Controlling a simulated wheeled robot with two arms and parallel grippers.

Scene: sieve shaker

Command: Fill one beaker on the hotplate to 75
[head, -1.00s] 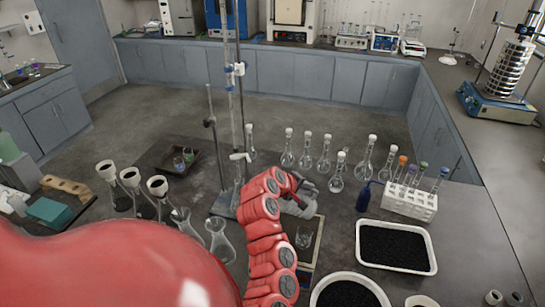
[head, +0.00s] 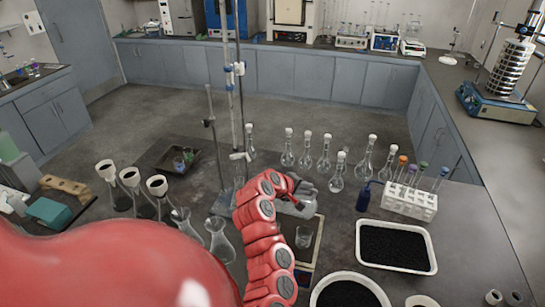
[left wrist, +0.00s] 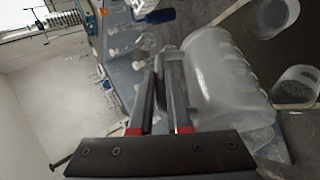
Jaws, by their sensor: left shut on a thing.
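My left gripper (head: 297,187) is at the far end of the red arm, above the back of the hotplate (head: 318,243). It is shut on a clear beaker (head: 300,207). In the left wrist view the two fingers (left wrist: 166,75) are close together at the side of this translucent beaker (left wrist: 225,80); their exact contact is hard to see. Another clear beaker (head: 304,238) stands on the hotplate. A burette (head: 233,95) on a stand rises just left of the gripper. I cannot read a liquid level in either beaker. My right gripper is not in view.
Several stoppered flasks (head: 326,152) stand behind the hotplate. A blue bottle (head: 364,197), a tube rack (head: 410,203) and a black-filled white tray (head: 433,252) are at the right. Conical flasks (head: 220,240) stand left of my arm. A small dark tray (head: 175,167) lies farther back.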

